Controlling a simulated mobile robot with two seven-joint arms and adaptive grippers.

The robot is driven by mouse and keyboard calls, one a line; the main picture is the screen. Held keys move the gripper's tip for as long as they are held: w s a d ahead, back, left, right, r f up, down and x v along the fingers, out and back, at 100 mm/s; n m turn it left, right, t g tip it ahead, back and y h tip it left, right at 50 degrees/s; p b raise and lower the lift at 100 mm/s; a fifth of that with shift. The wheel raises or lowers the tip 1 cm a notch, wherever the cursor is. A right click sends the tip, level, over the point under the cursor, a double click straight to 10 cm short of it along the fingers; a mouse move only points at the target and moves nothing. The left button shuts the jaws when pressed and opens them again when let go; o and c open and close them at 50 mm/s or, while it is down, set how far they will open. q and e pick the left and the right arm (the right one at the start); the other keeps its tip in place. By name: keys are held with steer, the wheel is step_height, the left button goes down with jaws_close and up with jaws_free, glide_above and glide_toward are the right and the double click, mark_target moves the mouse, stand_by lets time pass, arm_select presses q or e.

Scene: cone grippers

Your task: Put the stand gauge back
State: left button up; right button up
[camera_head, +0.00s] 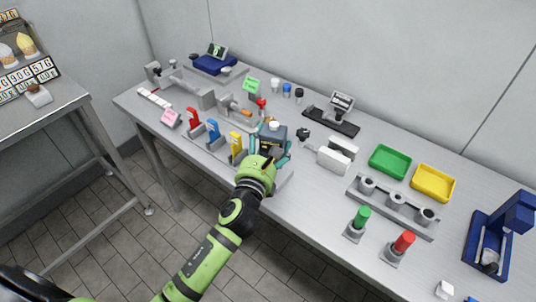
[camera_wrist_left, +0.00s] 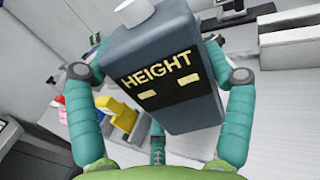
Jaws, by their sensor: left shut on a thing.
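The stand gauge is a dark grey-blue block (camera_head: 271,135) with a pale knob on top, near the middle of the bench in the head view. In the left wrist view the gauge (camera_wrist_left: 165,75) fills the middle, its face marked HEIGHT in yellow letters. My left gripper (camera_head: 270,152) is shut on it, with teal fingers (camera_wrist_left: 155,85) on both sides of the block. The gauge looks slightly tilted in the wrist view. Its underside is hidden, so I cannot tell whether it touches the bench. My right gripper is not in view.
Red, blue and yellow pieces (camera_head: 212,130) stand just left of the gauge. White blocks (camera_head: 337,155) and a black-based device (camera_head: 333,119) are to its right. Green (camera_head: 390,161) and yellow (camera_head: 433,183) trays and a grey holder (camera_head: 393,205) lie further right. The bench's front edge is close.

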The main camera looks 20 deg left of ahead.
mark_target(268, 156)
arm_select(q)
steer(key=shift+f+b, duration=0.65)
steer(key=shift+f, duration=1.35)
steer(key=shift+f, duration=0.15)
steer(key=o, duration=1.4)
steer(key=shift+c, duration=0.2)
steer(key=shift+r, duration=0.2)
steer(key=s+b, duration=0.2)
steer(key=s, duration=1)
steer(key=shift+d, duration=0.25)
